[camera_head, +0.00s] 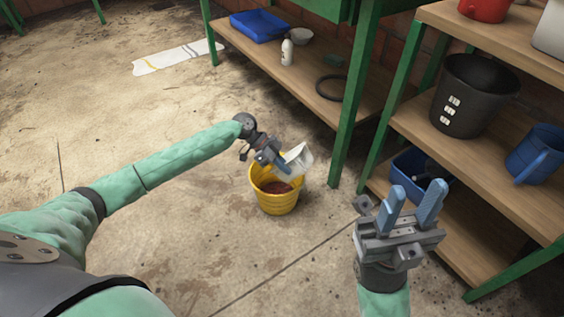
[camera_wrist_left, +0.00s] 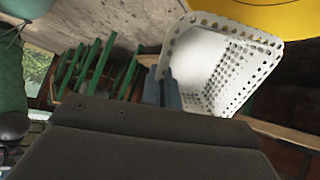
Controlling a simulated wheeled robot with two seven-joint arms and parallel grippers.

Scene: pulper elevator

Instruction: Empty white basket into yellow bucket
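The yellow bucket (camera_head: 276,201) stands on the floor with reddish-brown contents visible inside. The white basket (camera_head: 297,158) is tilted over the bucket's rim. My left gripper (camera_head: 280,164) is at the basket's near edge and appears shut on it. In the left wrist view, the perforated white basket (camera_wrist_left: 221,62) shows its inside, which looks empty, beside the blue fingers (camera_wrist_left: 165,92). Part of the yellow bucket (camera_wrist_left: 270,14) shows at the top of that view. My right gripper (camera_head: 413,203) is open and empty, with its blue fingers pointing up, in front of the shelves.
A wooden shelf unit with green posts (camera_head: 347,95) stands close behind the bucket. A black bucket (camera_head: 473,95), a blue jug (camera_head: 537,154) and a blue crate (camera_head: 408,178) are on the right shelves. A striped cloth (camera_head: 177,57) lies on the floor.

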